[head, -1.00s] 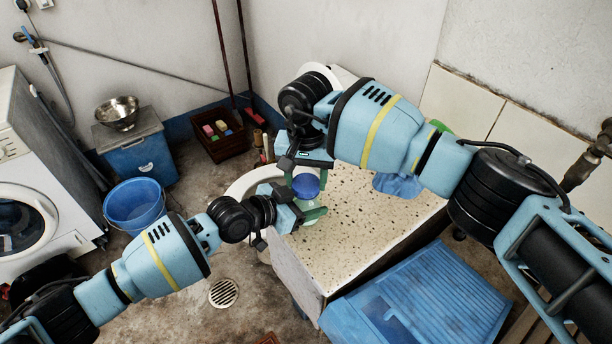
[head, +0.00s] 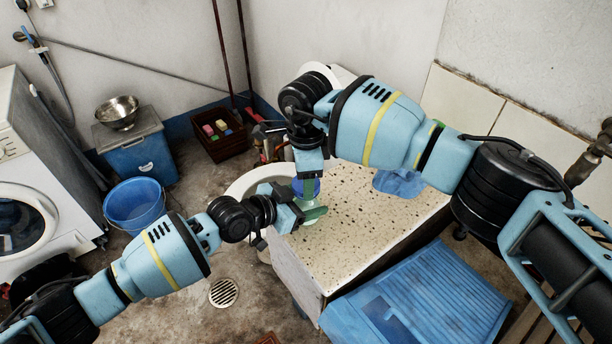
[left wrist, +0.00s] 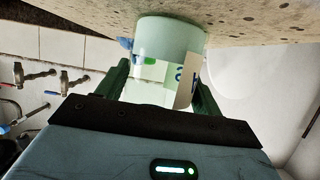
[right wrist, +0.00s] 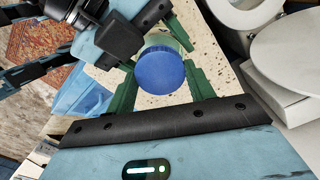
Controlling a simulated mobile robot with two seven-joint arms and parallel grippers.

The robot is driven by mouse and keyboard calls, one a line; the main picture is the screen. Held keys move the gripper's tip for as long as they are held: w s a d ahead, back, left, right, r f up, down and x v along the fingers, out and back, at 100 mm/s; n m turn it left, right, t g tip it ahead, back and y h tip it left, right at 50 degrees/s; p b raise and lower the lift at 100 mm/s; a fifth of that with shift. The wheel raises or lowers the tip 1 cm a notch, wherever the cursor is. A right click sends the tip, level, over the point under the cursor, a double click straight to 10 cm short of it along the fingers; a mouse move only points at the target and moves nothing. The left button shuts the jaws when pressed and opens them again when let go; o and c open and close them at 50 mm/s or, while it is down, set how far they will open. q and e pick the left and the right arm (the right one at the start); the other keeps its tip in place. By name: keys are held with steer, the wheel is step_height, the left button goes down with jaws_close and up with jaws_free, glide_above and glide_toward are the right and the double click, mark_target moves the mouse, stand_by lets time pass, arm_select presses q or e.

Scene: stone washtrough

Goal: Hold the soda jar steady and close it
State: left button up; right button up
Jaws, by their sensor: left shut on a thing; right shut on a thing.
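The soda jar (left wrist: 170,42) is pale, translucent green with a printed label and stands upright on the speckled stone top (head: 350,235). My left gripper (left wrist: 160,80) is shut on its body from the side; in the head view its green fingers (head: 314,214) show at the jar. The round blue lid (right wrist: 160,69) sits at the jar's mouth, and in the head view part of it (head: 299,187) shows behind a finger. My right gripper (right wrist: 161,84) is shut on the lid from above. I cannot tell how far the lid is screwed on.
A blue cloth (head: 399,183) lies on the stone top to the right of the jar. A blue ribbed washboard-like panel (head: 430,295) is in front. A blue bucket (head: 134,205), a blue box with a metal bowl (head: 117,112) and a washing machine (head: 30,190) stand at left.

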steer(key=m, duration=0.5)
steer(key=o, duration=1.1)
steer(key=shift+c, duration=0.2)
steer(key=shift+r, duration=2.2)
steer(key=shift+c, duration=0.3)
